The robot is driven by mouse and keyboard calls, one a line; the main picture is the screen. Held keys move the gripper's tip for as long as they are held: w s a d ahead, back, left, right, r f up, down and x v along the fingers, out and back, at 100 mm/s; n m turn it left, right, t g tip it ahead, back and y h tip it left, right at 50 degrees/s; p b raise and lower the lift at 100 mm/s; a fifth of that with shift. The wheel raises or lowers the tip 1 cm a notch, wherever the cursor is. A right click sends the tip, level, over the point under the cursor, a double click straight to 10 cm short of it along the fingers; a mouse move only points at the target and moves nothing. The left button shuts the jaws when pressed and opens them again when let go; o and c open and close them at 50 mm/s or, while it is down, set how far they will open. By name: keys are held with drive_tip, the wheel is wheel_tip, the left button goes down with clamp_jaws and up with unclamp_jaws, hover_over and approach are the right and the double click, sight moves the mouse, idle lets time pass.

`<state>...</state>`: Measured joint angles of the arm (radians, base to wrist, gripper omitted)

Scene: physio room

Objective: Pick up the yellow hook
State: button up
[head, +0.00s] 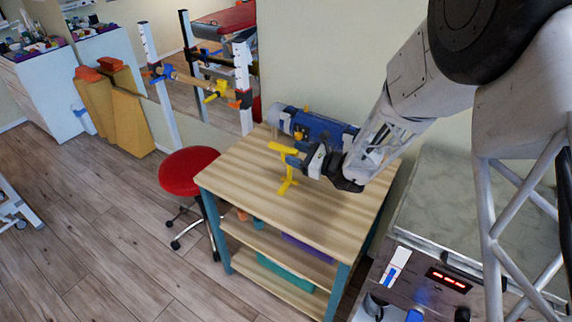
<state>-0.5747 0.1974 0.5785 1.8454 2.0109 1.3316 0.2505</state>
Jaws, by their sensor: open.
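A yellow hook (288,186) stands or leans on the wooden table top, with a bar (282,148) across its upper end. My gripper (294,158) is open, level with the upper part of the hook, its fingers pointing left. A dark finger covers part of the hook's stem. I cannot tell whether the fingers touch the hook or whether the stem lies between them. Another yellow piece (217,91) is on the rack at the back left.
The wooden table (240,178) has bare room to the left and front. A blue cylinder (320,127) lies behind my gripper. A red stool (188,165) stands left of the table. A control panel (425,285) is at the front right.

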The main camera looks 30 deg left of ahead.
drive_tip(key=shift+a, duration=0.9)
clamp_jaws()
